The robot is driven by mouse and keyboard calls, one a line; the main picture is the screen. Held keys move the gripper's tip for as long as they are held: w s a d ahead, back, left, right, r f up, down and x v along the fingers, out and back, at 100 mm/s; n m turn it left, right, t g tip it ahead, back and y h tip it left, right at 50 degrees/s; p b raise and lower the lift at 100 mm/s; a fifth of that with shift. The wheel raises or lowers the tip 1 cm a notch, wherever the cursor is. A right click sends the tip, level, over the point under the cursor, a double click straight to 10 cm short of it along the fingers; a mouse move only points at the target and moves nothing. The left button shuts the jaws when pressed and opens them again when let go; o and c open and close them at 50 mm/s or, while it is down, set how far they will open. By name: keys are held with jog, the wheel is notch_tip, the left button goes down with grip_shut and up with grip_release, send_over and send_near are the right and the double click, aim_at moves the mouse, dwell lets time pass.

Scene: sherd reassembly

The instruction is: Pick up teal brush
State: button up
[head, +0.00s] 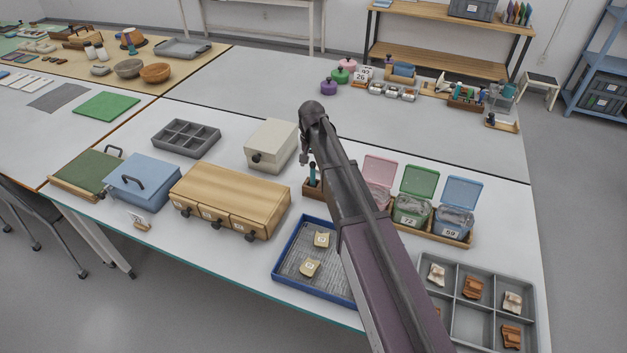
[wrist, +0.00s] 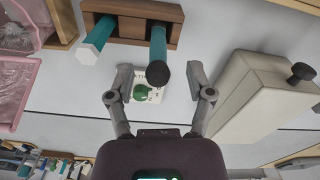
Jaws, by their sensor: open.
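A small wooden holder (head: 310,189) stands on the near table, and it also shows at the top of the wrist view (wrist: 145,14). Two teal-handled tools rise from it in the wrist view. One teal tool (wrist: 157,58) has a dark rounded end and reaches between my fingers. The other teal tool (wrist: 94,42) has a pale flat end and stands left of them. In the head view one teal handle (head: 312,175) shows beside my arm. I cannot tell which is the brush. My gripper (wrist: 160,82) is open and touches neither visibly; in the head view it (head: 304,158) hangs above the holder.
A cream box (head: 272,145) with a dark knob stands close behind-left of the holder. Pink (head: 380,170), green and blue lidded bins stand to the right. A blue-rimmed tray (head: 281,262) with sherds and a wooden drawer box (head: 225,195) lie in front.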

aim_at(313, 178)
jog(key=shift+w+d+f+b, duration=0.1)
jog(key=shift+d+f+b, duration=0.05)
jog(key=shift+f+b, duration=2.4)
jog(key=shift+c, duration=0.2)
grip_shut()
